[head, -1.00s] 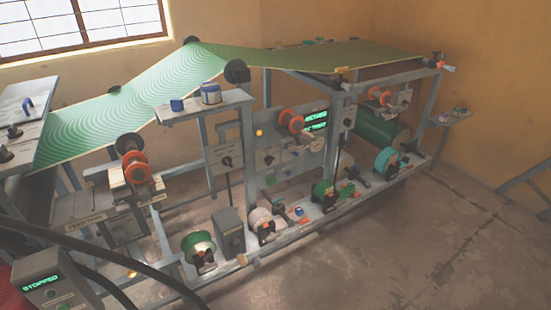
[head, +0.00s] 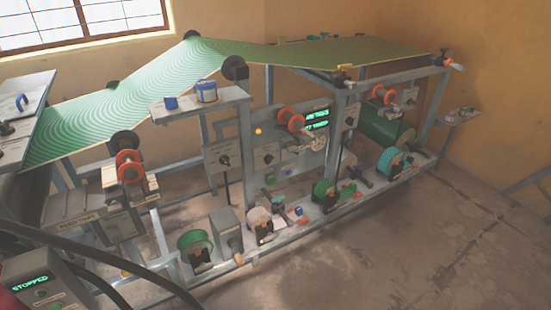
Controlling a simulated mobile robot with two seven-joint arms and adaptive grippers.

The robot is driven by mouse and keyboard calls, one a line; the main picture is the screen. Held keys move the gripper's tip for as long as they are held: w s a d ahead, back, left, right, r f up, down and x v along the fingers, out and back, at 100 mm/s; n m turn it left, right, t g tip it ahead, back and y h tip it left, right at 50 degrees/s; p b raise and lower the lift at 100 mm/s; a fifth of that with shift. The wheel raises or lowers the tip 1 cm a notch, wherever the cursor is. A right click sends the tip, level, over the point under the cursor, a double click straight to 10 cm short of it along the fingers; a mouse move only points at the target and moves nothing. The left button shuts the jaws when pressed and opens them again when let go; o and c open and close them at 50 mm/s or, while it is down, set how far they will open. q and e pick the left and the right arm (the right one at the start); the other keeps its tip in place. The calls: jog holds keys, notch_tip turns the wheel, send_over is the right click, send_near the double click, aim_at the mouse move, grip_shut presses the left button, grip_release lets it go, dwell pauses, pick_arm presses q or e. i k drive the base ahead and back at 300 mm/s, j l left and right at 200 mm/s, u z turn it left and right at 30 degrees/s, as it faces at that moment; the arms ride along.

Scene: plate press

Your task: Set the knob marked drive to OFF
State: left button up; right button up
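Several black knobs sit on grey panels of the press: one on a plate left of centre (head: 224,160), one on a panel beside it (head: 268,158), and one on the right upright (head: 349,122). Their labels are too small to read, so I cannot tell which is marked drive or where it points. A control box (head: 45,285) at the lower left shows STOPPED in green letters. Neither of my grippers shows in the head view.
A green patterned web (head: 130,108) runs over the press. A shelf (head: 205,104) holds blue-banded containers. Orange rollers (head: 129,165) and a green reel (head: 195,246) stick out in front. Dark curved hoses cross the lower left. Concrete floor (head: 400,250) is clear at the right.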

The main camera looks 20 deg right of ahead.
aim_at(269, 158)
jog(key=i+l, duration=0.15)
jog(key=l, duration=0.2)
jog(key=i+l+u, duration=0.1)
jog(key=l, duration=0.3)
jog(key=i+l, duration=0.15)
jog(key=l, duration=0.2)
jog(key=i+l, duration=0.15)
jog(key=l, duration=0.2)
jog(key=i+l+u, duration=0.1)
jog(key=l, duration=0.3)
jog(key=i+l, duration=0.1)
jog(key=l, duration=0.3)
